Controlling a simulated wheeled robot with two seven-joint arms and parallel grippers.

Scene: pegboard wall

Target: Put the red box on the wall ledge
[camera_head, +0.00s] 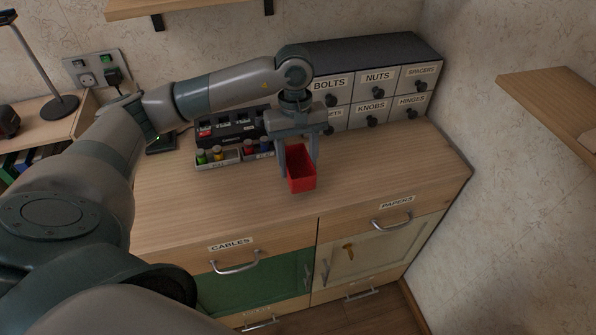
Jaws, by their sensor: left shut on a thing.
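The red box (302,184) is a small open-topped bin above the middle of the wooden cabinet top. My left gripper (299,160) points down and is shut on the red box, with a finger at its left side and one at its right rear. I cannot tell exactly how far the box is above the cabinet top. A wooden wall ledge (548,90) is fixed to the right wall. Another wooden shelf (160,6) on black brackets runs along the back wall at the top edge. My right gripper is not in view.
A grey drawer unit (375,85) labelled bolts, nuts and more stands at the back of the cabinet top (390,175). A tray (218,157) with small bottles and a black device (228,128) stand left of the gripper. The cabinet top's front right is clear.

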